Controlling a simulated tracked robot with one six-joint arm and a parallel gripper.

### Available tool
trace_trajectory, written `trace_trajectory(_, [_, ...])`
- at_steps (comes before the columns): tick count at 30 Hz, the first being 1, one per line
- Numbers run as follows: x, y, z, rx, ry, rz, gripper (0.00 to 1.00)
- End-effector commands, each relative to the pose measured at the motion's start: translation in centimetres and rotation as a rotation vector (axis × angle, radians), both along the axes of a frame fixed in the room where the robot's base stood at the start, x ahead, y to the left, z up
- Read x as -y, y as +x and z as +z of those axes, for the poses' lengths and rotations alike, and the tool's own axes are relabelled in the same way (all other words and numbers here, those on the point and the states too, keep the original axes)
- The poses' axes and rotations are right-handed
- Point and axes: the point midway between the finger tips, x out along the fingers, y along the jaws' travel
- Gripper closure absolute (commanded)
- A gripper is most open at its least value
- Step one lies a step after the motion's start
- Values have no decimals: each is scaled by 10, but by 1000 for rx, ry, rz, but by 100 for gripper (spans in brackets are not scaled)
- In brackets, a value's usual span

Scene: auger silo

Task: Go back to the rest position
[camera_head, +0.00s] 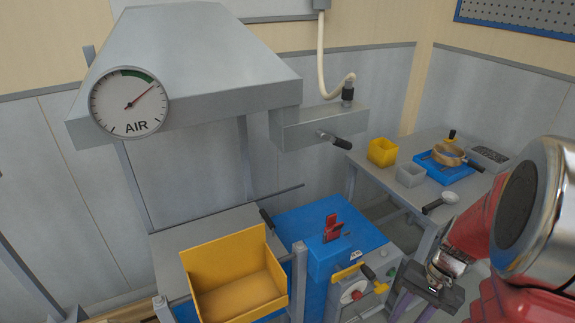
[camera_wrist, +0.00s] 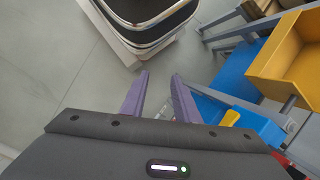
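My gripper (camera_head: 412,308) is at the lower right of the head view, in front of the grey panel of the blue machine. Its two purple fingers point down and their tips are cut off by the picture's edge. In the wrist view my gripper (camera_wrist: 160,85) shows both purple fingers apart with only grey floor between them. It is open and empty. My red and silver arm fills the right side of the head view.
A yellow bin (camera_head: 235,285) stands left of the blue machine (camera_head: 318,232), which has a red switch (camera_head: 332,228). An AIR gauge (camera_head: 130,102) hangs on the grey hood. A side table (camera_head: 398,200) stands at right. The wrist view shows open floor (camera_wrist: 50,60) at left.

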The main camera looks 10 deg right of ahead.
Motion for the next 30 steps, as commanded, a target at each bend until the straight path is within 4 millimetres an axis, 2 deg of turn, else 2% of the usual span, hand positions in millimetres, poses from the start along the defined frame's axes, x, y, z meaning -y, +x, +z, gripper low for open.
trace_trajectory(9, [-27, 4, 47, 90, -144, 129, 72])
trace_trajectory(30, [-98, -4, 136, 371, -373, 440, 72])
